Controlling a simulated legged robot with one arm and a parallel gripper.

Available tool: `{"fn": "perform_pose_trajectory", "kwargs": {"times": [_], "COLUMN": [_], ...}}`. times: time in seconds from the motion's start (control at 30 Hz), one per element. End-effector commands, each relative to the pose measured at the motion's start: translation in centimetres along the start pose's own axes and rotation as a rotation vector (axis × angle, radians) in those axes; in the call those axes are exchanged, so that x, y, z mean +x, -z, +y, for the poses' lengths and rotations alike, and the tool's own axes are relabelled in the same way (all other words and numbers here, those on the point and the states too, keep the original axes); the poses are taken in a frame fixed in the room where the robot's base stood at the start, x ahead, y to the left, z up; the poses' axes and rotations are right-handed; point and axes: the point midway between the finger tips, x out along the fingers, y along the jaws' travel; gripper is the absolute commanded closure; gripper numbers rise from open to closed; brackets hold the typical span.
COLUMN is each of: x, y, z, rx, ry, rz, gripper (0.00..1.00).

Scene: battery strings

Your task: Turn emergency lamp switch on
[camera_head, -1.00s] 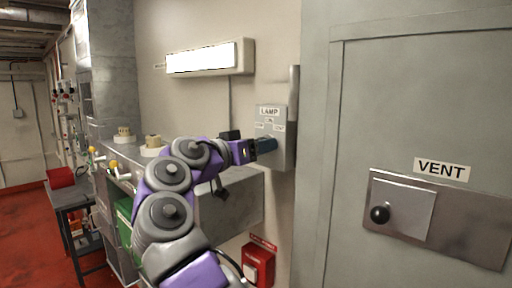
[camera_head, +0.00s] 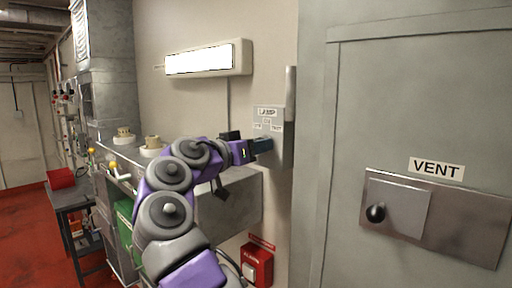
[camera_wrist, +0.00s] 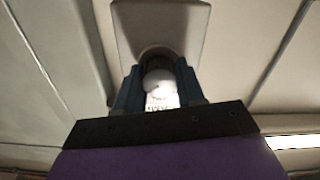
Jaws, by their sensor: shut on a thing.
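The lamp switch box (camera_head: 272,118) is a grey box on the wall, with a LAMP label at its top and smaller labels below. My gripper (camera_head: 262,146) is at the lower front of this box. In the wrist view, my gripper (camera_wrist: 158,88) is shut on a rounded switch knob (camera_wrist: 158,76), with one blue finger on each side of it. The switch box also shows behind the knob in the wrist view (camera_wrist: 185,18). The fingers hide most of the knob in the head view, and I cannot read its setting. The emergency lamp (camera_head: 205,60) on the wall glows white.
A grey cabinet with a VENT label (camera_head: 436,168) and a black-knobbed plate (camera_head: 395,207) stands to the right. A red alarm box (camera_head: 257,264) is low on the wall. A bench (camera_head: 122,158) with valves is at the left. Red floor (camera_head: 30,240) is open there.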

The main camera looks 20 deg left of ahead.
Motion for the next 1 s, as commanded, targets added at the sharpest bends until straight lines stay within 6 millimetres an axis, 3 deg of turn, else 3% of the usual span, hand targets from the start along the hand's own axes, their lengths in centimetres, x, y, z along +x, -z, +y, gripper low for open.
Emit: {"fn": "perform_pose_trajectory", "kwargs": {"times": [0.37, 1.0], "x": [-0.03, 0.01], "y": [0.18, 0.18], "z": [-0.06, -0.17], "rx": [-0.124, -0.624], "ry": [-0.001, 0.000], "rz": [0.001, -0.002], "gripper": [0.92, 0.92]}}
